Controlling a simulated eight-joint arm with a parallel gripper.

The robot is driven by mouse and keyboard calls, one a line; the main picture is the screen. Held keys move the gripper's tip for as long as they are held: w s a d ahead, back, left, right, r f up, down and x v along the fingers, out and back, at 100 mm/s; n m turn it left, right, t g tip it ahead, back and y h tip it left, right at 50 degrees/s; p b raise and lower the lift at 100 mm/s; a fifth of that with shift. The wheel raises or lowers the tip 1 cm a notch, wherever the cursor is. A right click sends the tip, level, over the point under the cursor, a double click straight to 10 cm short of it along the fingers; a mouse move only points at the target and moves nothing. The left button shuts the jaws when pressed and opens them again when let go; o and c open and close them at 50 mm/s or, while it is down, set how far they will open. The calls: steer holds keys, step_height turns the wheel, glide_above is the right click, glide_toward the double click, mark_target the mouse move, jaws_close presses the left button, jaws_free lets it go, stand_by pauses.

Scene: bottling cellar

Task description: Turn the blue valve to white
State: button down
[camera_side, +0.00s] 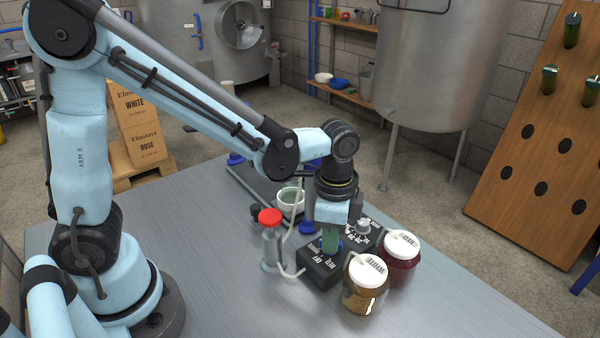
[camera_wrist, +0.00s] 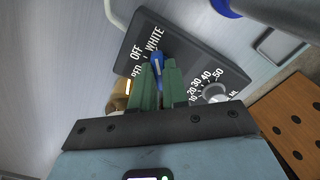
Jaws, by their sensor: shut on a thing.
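A dark dispenser box (camera_side: 318,276) sits on the metal table. Its top shows in the wrist view (camera_wrist: 183,62), with the labels OFF, WHITE and RED around a blue valve (camera_wrist: 156,62). My gripper (camera_wrist: 158,80) comes down over the box with its green fingers shut on the valve handle, one on each side. The handle's free end lies close to the WHITE and OFF lettering; its exact setting is hard to tell. In the side view my gripper (camera_side: 331,240) is over the box, and its fingers mostly hide the valve.
A grey dial (camera_wrist: 214,94) with a number scale sits beside the valve. A jar of yellow-brown contents (camera_side: 362,298) and a dark red jar (camera_side: 401,268) stand close to the box's right. A red-capped bottle (camera_side: 270,245) and a white cup (camera_side: 290,201) stand left. The front table is clear.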

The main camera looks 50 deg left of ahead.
stand_by(0.4)
steer(key=c, duration=1.1)
jaws_free()
steer(key=shift+c, duration=0.2)
step_height(320, 180, up, 12)
steer(key=s+a+f+n+t, duration=0.1)
steer(key=s+a+n+t, duration=0.1)
steer(key=a+n, duration=0.3)
steer(key=s+a+f+n+t, duration=0.2)
steer(key=a+n+t, duration=0.3)
steer(key=shift+s, duration=0.3)
